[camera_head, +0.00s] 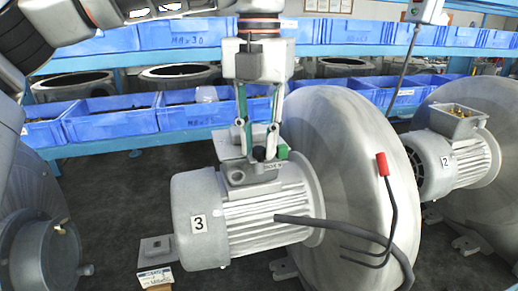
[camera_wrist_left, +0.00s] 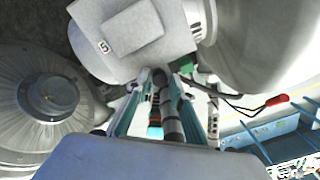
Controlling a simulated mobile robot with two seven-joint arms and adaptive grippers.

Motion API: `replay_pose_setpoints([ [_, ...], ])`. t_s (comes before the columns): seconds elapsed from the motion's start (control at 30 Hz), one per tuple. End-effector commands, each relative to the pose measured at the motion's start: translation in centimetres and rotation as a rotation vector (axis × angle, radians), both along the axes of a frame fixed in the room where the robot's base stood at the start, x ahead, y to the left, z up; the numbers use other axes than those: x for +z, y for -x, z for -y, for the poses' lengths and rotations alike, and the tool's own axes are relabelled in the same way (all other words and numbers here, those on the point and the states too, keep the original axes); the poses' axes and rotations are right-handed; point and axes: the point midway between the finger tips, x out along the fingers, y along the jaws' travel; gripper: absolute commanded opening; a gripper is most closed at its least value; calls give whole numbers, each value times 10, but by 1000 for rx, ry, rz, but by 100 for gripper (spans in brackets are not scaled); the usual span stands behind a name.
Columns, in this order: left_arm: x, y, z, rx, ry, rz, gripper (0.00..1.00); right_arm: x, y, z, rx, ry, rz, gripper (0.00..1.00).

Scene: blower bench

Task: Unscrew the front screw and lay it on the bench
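My left gripper (camera_head: 259,148) points straight down over the terminal box (camera_head: 252,176) on top of the grey motor marked 3 (camera_head: 222,232). Its fingers are partly closed, one on each side of a small dark round piece (camera_head: 259,154), perhaps the front screw's head. Whether they touch it I cannot tell. In the left wrist view the gripper (camera_wrist_left: 165,76) shows teal fingers with dark cylindrical parts between them; the tips partly hide the spot. My right gripper is in neither view.
A large grey blower housing (camera_head: 345,165) stands right of the motor. A motor marked 2 (camera_head: 458,158) is at the right. Blue bins (camera_head: 110,121) line the racks behind.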

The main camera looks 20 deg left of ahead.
Motion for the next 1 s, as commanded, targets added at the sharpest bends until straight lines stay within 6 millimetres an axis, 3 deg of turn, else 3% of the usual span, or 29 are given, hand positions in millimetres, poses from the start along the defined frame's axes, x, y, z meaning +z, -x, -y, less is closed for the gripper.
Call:
replay_pose_setpoints([
  [0.47,0,0,0,-603,0,1,22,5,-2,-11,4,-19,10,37],
  [1.0,0,0,0,-1284,0,0,22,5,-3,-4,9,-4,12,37],
])
